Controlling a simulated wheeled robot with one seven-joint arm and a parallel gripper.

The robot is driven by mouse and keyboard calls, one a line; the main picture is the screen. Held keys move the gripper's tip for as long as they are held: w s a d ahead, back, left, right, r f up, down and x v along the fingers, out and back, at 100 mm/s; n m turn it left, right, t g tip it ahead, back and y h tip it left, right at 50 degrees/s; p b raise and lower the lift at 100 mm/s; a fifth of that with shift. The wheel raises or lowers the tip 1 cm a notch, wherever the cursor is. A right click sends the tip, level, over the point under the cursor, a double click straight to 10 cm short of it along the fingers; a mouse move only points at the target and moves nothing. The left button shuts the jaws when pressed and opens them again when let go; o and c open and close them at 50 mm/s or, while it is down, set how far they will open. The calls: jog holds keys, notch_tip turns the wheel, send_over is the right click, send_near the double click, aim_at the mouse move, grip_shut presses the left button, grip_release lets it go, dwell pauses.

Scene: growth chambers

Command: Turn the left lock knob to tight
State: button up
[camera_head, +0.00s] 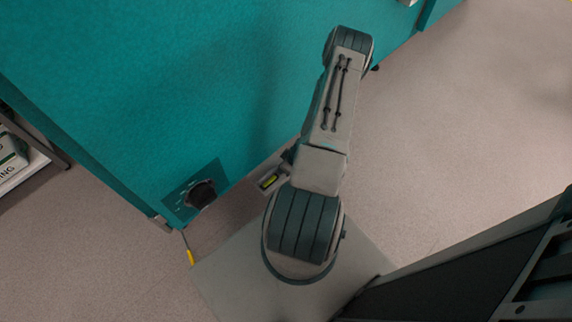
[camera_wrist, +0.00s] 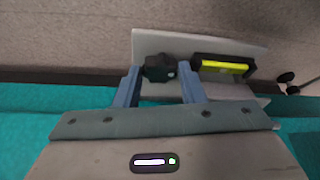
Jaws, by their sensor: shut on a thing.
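In the wrist view, a small dark lock knob (camera_wrist: 159,64) sits on a light grey plate (camera_wrist: 225,52). My gripper (camera_wrist: 158,72) has its two blue-grey fingers on either side of this knob and is shut on it. The knob's markings do not show, so its turn cannot be read. In the head view my arm hides the knob and the gripper's fingers.
A level with a yellow vial (camera_wrist: 226,66) is next to the knob, close to the right finger. A black dial (camera_head: 202,193) is on the teal cabinet (camera_head: 170,90). A yellow-tipped rod (camera_head: 190,257) is near its corner. A shelf (camera_head: 25,165) stands left.

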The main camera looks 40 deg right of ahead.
dwell(0.4)
jog(key=o, duration=1)
jog(key=shift+a, duration=0.1)
